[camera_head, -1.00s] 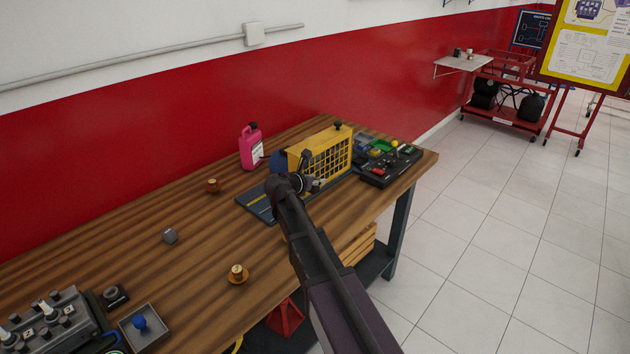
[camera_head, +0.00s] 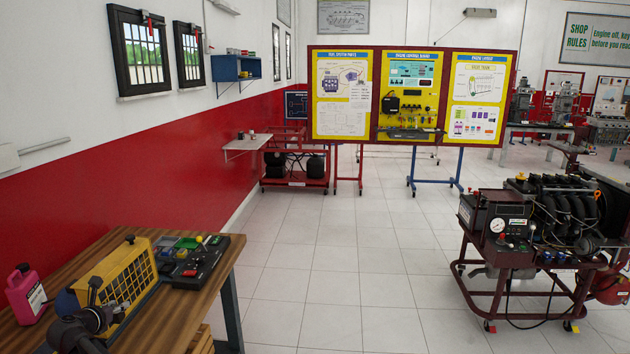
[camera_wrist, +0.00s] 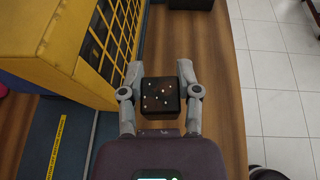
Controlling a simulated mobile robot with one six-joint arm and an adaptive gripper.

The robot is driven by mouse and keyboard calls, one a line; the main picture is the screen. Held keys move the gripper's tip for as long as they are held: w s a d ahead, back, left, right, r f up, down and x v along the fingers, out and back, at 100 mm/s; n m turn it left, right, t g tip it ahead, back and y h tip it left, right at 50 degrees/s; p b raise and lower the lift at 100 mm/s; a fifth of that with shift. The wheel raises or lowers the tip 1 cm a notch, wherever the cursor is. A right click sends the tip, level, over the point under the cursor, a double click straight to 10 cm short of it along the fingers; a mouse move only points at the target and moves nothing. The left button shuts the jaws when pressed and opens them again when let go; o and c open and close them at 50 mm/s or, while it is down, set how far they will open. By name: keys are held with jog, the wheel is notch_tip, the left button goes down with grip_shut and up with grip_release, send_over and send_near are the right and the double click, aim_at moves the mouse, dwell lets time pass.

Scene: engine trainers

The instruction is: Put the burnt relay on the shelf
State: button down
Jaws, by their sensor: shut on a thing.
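The burnt relay is a small black cube (camera_wrist: 160,97) with pale specks on its face. In the wrist view my gripper (camera_wrist: 158,76) is shut on it, with one grey finger on each side. The relay is over the wooden bench top, to the right of the yellow grille box. In the head view my dark wrist covers the lower left, and the relay cannot be made out there. A blue wall shelf (camera_head: 235,69) holding small items hangs beyond the bench. A lower, pale bracket shelf (camera_head: 247,143) with small dark items is also on that wall.
The yellow grille box (camera_head: 128,270) stands close beside my gripper. A pink jug (camera_head: 24,293) and a dark tray of parts (camera_head: 199,262) share the bench. Open tiled floor (camera_head: 320,270) lies right of the bench. An engine trainer (camera_head: 530,240) stands at right.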

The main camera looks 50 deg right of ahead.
jog(key=shift+r+p, duration=1.25)
jog(key=shift+r, duration=0.3)
jog(key=shift+s+f, duration=0.1)
